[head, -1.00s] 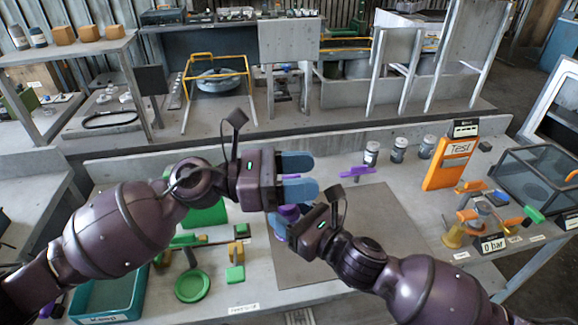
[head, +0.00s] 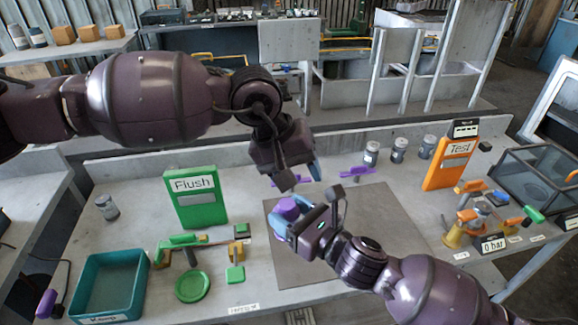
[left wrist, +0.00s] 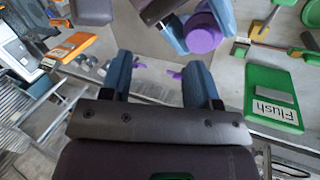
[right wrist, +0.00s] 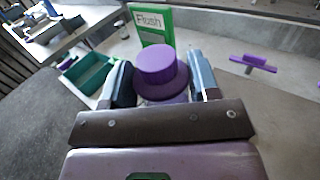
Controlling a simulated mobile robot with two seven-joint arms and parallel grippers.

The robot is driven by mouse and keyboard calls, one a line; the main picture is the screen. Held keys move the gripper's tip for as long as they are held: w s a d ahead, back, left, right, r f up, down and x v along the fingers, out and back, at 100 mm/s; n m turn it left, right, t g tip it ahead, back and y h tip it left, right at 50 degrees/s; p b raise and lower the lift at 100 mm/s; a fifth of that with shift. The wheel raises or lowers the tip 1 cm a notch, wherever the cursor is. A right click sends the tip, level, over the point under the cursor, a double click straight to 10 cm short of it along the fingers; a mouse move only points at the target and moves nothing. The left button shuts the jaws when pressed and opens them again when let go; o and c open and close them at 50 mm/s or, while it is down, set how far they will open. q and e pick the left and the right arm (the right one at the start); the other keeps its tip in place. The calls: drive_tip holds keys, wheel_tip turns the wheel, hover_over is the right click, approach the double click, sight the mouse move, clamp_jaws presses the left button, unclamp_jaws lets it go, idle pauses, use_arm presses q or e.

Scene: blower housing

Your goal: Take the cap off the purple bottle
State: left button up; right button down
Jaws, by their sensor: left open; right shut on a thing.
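The purple bottle (head: 288,205) is upright in my right gripper (head: 297,220), which is shut on it above the grey mat (head: 365,235). In the right wrist view, a round purple cap (right wrist: 158,62) sits on top of a wider purple rim. The bottle's lower part is hidden by the fingers. My left gripper (head: 304,172) is open and empty, pointing down behind and above the bottle, apart from it. In the left wrist view, its blue fingers (left wrist: 160,78) are spread, with the purple round top (left wrist: 203,33) beyond them.
A green Flush panel (head: 195,198), a teal tray (head: 108,285) and a green dish (head: 193,287) stand left. A purple-handled fitting (head: 357,173) stands behind the mat. Several grey jars (head: 398,150), an orange Test panel (head: 448,165) and a gauge stand (head: 480,215) are right.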

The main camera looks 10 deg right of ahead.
sight(290, 204)
use_arm(q)
drive_tip(key=shift+w+a+r+m+y, duration=0.15)
drive_tip(key=shift+w+m+y, duration=0.4)
drive_tip(key=shift+m, duration=0.35)
drive_tip(key=m+y, duration=0.1)
drive_tip(key=m, duration=0.1)
drive_tip(key=shift+w+a+r+m+t+y, duration=0.1)
drive_tip(key=shift+a+m+t+y, duration=0.2)
drive_tip(key=shift+m+t+y, duration=0.1)
drive_tip(key=m, duration=0.2)
drive_tip(key=shift+a+r+m+y, duration=0.15)
drive_tip(key=shift+m+y, duration=0.15)
drive_tip(key=shift+y, duration=0.05)
drive_tip(key=m, duration=0.1)
drive_tip(key=s+m+y, duration=0.1)
drive_tip(key=m, duration=0.1)
drive_tip(key=shift+a+r+g, duration=0.1)
drive_tip(key=shift+a+g, duration=0.05)
drive_tip(key=shift+g, duration=0.25)
drive_tip(key=shift+f, duration=3.9)
drive_tip(key=shift+c, duration=0.3)
drive_tip(key=shift+s, duration=0.15)
drive_tip(key=c, duration=0.8)
